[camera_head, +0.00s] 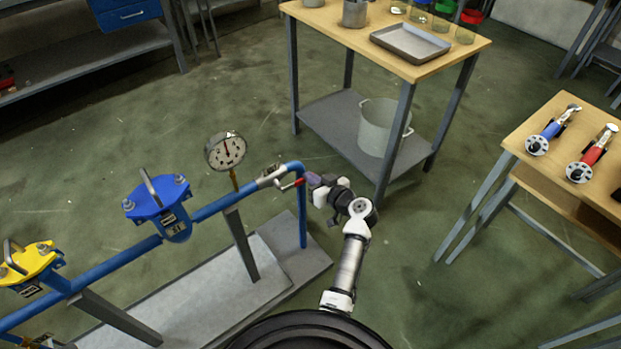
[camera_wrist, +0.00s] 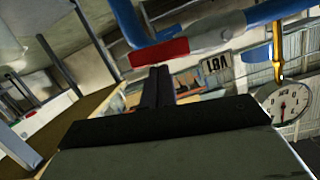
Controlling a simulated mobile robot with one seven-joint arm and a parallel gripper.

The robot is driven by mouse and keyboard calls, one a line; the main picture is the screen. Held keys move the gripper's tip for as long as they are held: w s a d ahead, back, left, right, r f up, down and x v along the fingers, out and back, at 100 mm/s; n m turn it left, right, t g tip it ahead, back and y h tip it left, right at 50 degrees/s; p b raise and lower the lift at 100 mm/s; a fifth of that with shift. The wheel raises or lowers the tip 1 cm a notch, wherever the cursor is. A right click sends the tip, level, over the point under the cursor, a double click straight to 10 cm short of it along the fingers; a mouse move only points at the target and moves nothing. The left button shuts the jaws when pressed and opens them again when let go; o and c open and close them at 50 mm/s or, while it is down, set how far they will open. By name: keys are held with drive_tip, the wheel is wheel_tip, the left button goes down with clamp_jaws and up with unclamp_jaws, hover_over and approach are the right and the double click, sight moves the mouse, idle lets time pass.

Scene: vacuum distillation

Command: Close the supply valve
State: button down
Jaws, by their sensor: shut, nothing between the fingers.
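The supply valve (camera_head: 270,178) is a grey fitting in the blue pipe, near the pipe's right-hand bend. Its lever has a red grip (camera_head: 291,185). In the wrist view the red grip (camera_wrist: 158,52) and the grey lever (camera_wrist: 217,35) cross the upper middle, with a "V01"-like label (camera_wrist: 215,67) just below. My gripper (camera_head: 313,182) is at the right of the red grip, by the bend. In the wrist view its fingers (camera_wrist: 160,74) are together and empty, with tips at the red grip's lower edge. I cannot tell whether they touch it.
A round gauge (camera_head: 226,151) stands left of the valve and also shows in the wrist view (camera_wrist: 284,103). Blue (camera_head: 158,205) and yellow (camera_head: 30,263) housings sit along the pipe. A wooden table (camera_head: 440,62) stands behind; another (camera_head: 545,120) is at right.

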drive_tip(key=s+a+f+m+y+b, duration=0.1)
drive_tip(key=a+f+m+y+b, duration=0.1)
drive_tip(key=f+m+b, duration=0.2)
drive_tip(key=s+a+f+m+y+b, duration=0.2)
drive_tip(key=f+m+b, duration=0.2)
drive_tip(key=m, duration=0.5)
drive_tip(key=shift+s+a+f+m, duration=0.15)
drive_tip(key=shift+a+f+m, duration=0.2)
drive_tip(key=shift+f, duration=0.7)
drive_tip(key=shift+d, duration=0.1)
